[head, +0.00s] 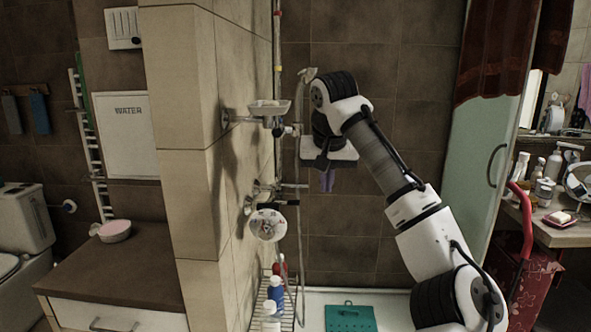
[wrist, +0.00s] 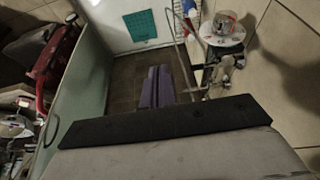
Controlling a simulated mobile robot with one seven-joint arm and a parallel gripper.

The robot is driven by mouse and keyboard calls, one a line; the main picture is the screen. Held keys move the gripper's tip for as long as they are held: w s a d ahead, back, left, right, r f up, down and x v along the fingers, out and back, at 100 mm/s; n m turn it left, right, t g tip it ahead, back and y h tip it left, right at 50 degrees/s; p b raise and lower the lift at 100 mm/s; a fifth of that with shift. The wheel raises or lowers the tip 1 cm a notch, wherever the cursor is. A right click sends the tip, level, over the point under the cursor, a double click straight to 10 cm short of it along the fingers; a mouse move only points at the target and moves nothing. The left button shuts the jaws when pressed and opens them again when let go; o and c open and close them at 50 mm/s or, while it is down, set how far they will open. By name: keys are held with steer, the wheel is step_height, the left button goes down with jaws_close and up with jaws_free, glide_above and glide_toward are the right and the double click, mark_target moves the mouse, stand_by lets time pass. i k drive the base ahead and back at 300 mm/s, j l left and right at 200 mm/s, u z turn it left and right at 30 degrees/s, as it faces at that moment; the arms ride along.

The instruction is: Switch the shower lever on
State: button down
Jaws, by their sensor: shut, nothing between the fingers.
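The shower mixer (head: 262,190) is a chrome fitting on the tiled wall, with a thin bar sticking out to the right. It also shows in the wrist view (wrist: 222,72), right of my fingers. I cannot clearly tell which part is the lever or its position. My gripper (head: 327,181) points down, with its purple fingers right of the mixer and about level with it or slightly higher. In the wrist view the fingers (wrist: 155,88) lie together, shut and empty. They look apart from the mixer.
A soap dish (head: 268,107) juts from the wall above the mixer. A round holder (head: 267,225) hangs just below it. A hose and riser pipe run beside them. Bottles (head: 276,292) stand on a wire rack below. A glass door (head: 488,150) bounds the right side.

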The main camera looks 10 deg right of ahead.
mark_target(276, 186)
steer(key=i, duration=1)
